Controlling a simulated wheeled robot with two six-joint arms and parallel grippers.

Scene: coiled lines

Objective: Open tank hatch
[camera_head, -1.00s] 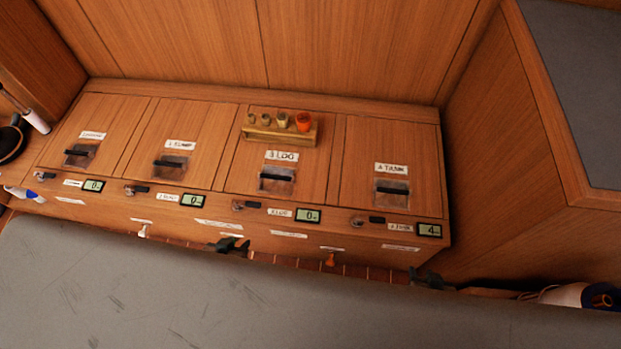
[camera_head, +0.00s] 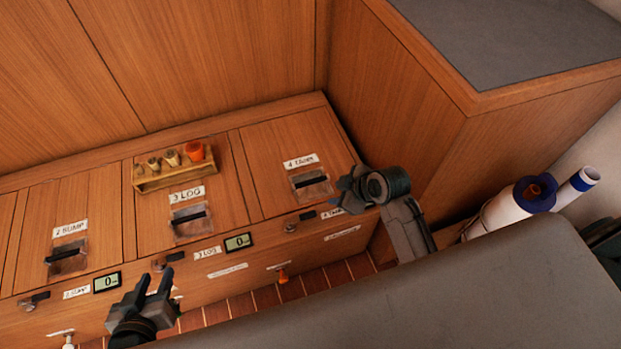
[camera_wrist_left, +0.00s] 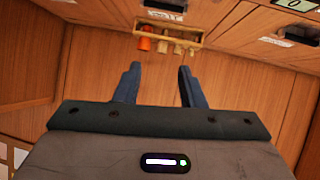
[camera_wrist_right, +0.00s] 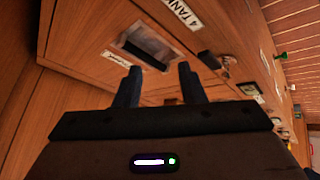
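The tank hatch (camera_head: 274,157), a wooden lid labelled "4 TANK", is the rightmost in the row and lies flush and closed. Its dark handle (camera_head: 311,180) sits in a clear recessed plate; the handle also shows in the right wrist view (camera_wrist_right: 147,48). A round metal lock (camera_head: 291,227) and a small black piece (camera_head: 307,215) are on the front edge below. My right gripper (camera_head: 347,189) is beside the hatch's front right corner, its fingers apart and empty in the right wrist view (camera_wrist_right: 160,78). It hides the tank display. My left gripper (camera_head: 153,282) is open and empty before the front panel.
A wooden rack (camera_head: 172,168) with several plugs stands on the log hatch (camera_head: 196,215). The bump hatch (camera_head: 67,256) is further left. A grey padded surface (camera_head: 440,300) fills the foreground. Rolls (camera_head: 510,210) lie at the right beside a tall wooden box (camera_head: 420,110).

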